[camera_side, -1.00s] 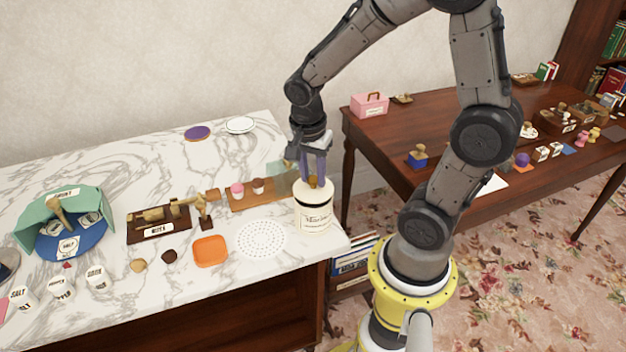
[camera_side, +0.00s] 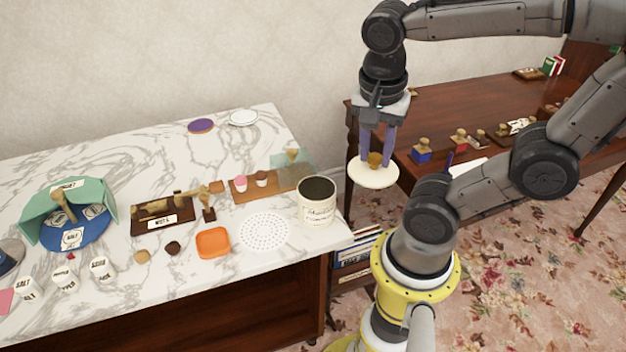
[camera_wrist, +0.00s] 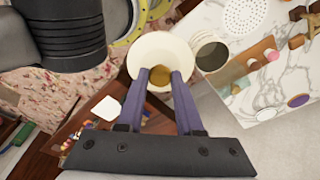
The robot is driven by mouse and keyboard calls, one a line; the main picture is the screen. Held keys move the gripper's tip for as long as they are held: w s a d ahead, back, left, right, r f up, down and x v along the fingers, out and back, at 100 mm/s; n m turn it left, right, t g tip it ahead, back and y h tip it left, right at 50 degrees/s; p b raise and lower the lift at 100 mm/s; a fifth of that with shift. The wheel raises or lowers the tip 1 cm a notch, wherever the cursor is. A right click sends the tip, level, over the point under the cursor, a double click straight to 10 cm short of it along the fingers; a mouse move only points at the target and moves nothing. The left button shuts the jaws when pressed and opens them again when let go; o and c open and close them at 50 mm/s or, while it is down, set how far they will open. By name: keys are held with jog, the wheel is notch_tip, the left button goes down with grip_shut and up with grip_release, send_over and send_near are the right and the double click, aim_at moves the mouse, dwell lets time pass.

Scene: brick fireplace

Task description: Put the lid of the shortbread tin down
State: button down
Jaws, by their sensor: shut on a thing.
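The shortbread tin (camera_side: 316,208) stands upright and uncovered at the right end of the marble counter, with a dark inside and writing on its cream side. Its round cream lid (camera_side: 373,176) has a brown knob. My gripper (camera_side: 376,155) is shut on the knob and holds the lid in the air, right of the tin and apart from it. In the wrist view the lid (camera_wrist: 150,46) hangs below my fingers (camera_wrist: 160,75), with the open tin (camera_wrist: 208,53) beside it. The lid looks about level.
A white dotted round mat (camera_side: 265,232) lies bare left of the tin, beside an orange square dish (camera_side: 213,242). A wooden board (camera_side: 262,184) with small cups lies behind. The brown table (camera_side: 440,110) at right holds stamps and a white sheet.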

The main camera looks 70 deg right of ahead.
jog(key=w+a+f, duration=0.1)
jog(key=w+f, duration=0.4)
jog(key=w, duration=0.2)
jog(key=w+a+f, duration=0.2)
jog(key=w+f, duration=0.4)
jog(key=w, duration=0.1)
jog(key=w+a+f, duration=0.2)
jog(key=w+f, duration=0.4)
jog(key=w, duration=0.1)
jog(key=shift+w+a+f, duration=0.15)
jog(key=shift+w+a, duration=0.1)
jog(key=shift+w, duration=0.15)
jog(key=shift+w+f, duration=0.65)
jog(key=shift+f, duration=1.6)
jog(key=shift+f, duration=0.15)
jog(key=c, duration=0.6)
grip_release()
jog(key=shift+o, duration=0.2)
